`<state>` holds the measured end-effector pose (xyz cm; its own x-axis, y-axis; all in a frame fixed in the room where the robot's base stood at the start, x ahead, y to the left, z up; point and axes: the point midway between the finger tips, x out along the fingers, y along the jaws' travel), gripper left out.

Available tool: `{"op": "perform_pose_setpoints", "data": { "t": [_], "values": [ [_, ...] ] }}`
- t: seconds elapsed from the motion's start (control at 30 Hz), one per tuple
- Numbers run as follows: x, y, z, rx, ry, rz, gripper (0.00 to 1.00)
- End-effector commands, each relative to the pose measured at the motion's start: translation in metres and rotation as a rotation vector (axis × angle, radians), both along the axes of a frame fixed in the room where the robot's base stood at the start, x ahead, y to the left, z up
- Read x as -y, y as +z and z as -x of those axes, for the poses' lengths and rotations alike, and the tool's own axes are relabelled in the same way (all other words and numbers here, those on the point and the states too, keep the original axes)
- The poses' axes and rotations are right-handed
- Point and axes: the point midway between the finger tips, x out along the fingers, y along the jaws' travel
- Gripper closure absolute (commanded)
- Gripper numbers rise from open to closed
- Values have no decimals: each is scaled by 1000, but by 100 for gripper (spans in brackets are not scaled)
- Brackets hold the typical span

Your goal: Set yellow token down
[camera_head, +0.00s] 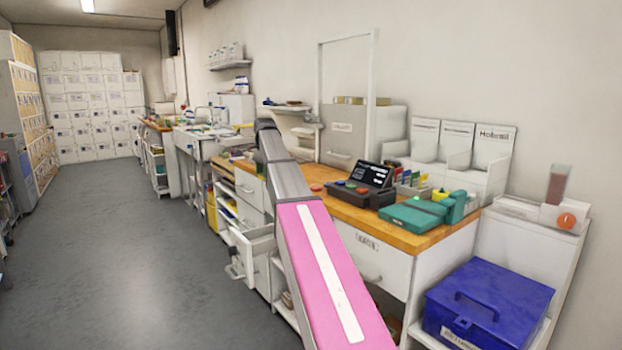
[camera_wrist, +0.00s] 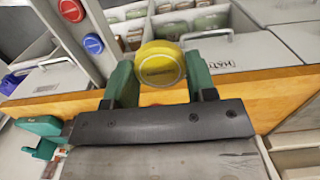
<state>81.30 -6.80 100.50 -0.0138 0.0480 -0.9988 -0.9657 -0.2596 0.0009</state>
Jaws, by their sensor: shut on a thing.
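The yellow token (camera_wrist: 159,64) is a round disc with faint lettering on its face. It sits between the two green fingers of my gripper (camera_wrist: 160,76), which is shut on it. In the wrist view, the token shows in front of a wooden edge and white open compartments; whether it touches anything beyond the fingers I cannot tell. In the head view, my pink and grey arm reaches over the wooden counter (camera_head: 400,236), and I cannot make out the gripper or the held token.
A red disc (camera_wrist: 71,10) and a blue disc (camera_wrist: 93,43) are on a grey strip in the wrist view. The counter holds a dark device (camera_head: 362,187) and a teal box (camera_head: 411,215). A drawer (camera_head: 255,246) stands open below. A blue case (camera_head: 487,305) stands at right.

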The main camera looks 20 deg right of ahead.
Motion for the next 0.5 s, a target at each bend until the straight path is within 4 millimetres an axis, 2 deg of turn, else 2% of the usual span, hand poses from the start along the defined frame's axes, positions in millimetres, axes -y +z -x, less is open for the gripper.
{"op": "perform_pose_setpoints", "data": {
  "t": [0.03, 0.2, 0.33, 0.5],
  "values": [
    [20, 7, -26, 0, -5, -3, 72],
    [77, 20, -76, 0, -5, -14, 72],
    [115, 27, -104, 0, -4, -23, 72],
    [147, 32, -123, 1, -3, -29, 72]
  ]
}}
